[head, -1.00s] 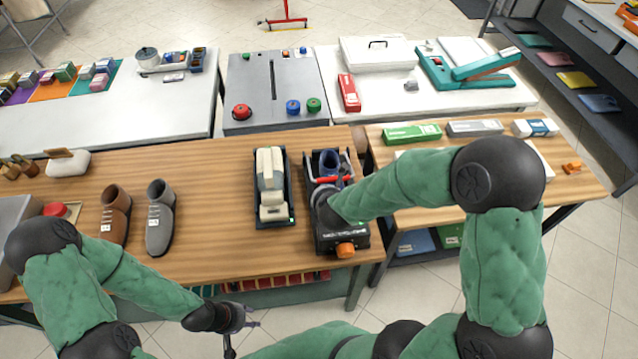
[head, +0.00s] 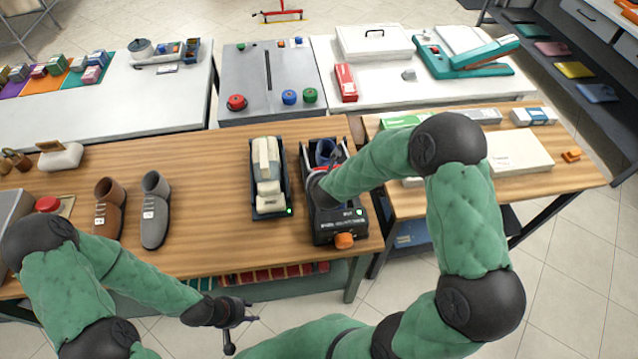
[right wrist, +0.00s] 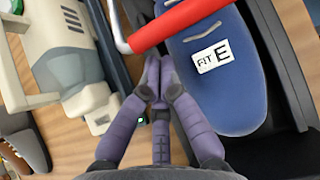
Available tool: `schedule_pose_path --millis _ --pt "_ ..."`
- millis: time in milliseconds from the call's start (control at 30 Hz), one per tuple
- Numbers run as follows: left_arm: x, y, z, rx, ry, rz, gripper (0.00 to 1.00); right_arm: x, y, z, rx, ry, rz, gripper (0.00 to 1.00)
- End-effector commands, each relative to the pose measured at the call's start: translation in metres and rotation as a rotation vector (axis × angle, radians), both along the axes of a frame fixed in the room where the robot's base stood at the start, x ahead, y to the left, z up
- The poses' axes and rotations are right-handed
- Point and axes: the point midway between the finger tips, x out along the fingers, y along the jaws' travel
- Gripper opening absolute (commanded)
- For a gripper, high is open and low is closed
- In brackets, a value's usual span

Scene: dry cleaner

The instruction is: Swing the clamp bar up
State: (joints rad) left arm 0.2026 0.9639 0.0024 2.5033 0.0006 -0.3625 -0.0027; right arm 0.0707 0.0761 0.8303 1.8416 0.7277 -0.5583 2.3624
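The clamp bar (right wrist: 180,22) is a red grip on a pale metal arm, lying across a blue shoe (right wrist: 225,75) labelled "FIT E". It belongs to a black machine (head: 340,225) with an orange knob (head: 344,241) on the wooden bench. In the head view my right arm hides most of the bar, and a red piece (head: 316,171) shows beside the wrist. My right gripper (right wrist: 160,68) has its purple fingertips together just below the bar, with nothing visible between them. My left gripper (head: 240,316) is spread open and empty before the bench's front edge.
A second machine with cream parts (head: 268,175) stands close on the left, its green light (head: 289,210) lit. A brown shoe (head: 108,208) and a grey shoe (head: 155,210) stand further left. Bare bench (head: 210,190) lies between. A white box (head: 520,152) is on the right table.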

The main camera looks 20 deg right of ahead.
Motion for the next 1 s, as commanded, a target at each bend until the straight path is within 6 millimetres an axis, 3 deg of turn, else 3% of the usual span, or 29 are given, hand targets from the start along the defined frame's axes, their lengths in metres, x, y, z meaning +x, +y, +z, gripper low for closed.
schedule_pose_path --millis 567,1000 --pt "0.0 0.0 -0.001 0.0 0.0 0.0 0.4 0.006 -0.001 -0.006 0.0 0.001 0.0 0.0" --pt "0.0 0.0 0.023 0.0 0.0 0.0 0.4 0.007 -0.002 0.004 0.011 0.045 0.0 0.0"
